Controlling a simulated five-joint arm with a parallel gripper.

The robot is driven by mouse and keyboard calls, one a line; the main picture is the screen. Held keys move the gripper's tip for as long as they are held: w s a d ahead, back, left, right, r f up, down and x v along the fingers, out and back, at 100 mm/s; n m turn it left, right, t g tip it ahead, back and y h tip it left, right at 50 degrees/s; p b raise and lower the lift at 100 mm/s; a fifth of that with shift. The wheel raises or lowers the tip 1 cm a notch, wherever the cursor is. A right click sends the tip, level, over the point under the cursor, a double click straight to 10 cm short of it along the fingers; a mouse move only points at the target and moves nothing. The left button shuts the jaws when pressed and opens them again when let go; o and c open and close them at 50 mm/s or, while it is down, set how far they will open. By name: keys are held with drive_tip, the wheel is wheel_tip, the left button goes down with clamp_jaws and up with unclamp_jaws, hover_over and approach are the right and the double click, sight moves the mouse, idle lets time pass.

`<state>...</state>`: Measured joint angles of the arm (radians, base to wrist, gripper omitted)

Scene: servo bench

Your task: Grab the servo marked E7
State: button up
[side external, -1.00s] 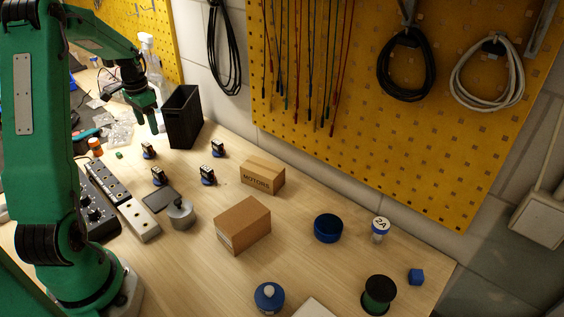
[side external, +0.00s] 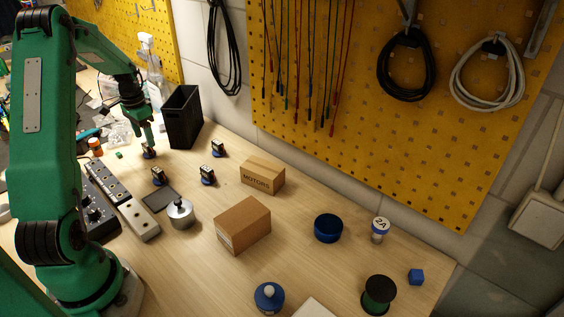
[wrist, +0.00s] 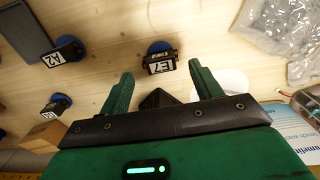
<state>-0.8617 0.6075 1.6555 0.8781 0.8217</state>
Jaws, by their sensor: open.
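The servo marked E7 (wrist: 161,64) is a small black block with a white label on a round blue base. In the wrist view it lies between the tips of my open gripper (wrist: 161,70), with a finger on each side and no clear contact. In the side view my gripper (side external: 149,143) is low over that servo (side external: 149,154) and partly hides it. A servo marked A2 (wrist: 64,52) is to its left in the wrist view. Another servo (wrist: 56,105) has a label I cannot read. The side view shows more servos, at the right (side external: 218,149) and the front (side external: 207,175).
A tall black bin (side external: 184,117) stands right behind my gripper. A clear plastic bag (wrist: 275,28) lies at the wrist view's upper right. A MOTORS box (side external: 262,176), a plain carton (side external: 243,225) and a metal weight (side external: 180,214) stand nearer the camera.

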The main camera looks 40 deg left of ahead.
sight(146, 144)
drive_tip(key=shift+a+f, duration=0.1)
drive_tip(key=shift+f, duration=2.5)
drive_tip(key=c, duration=0.9)
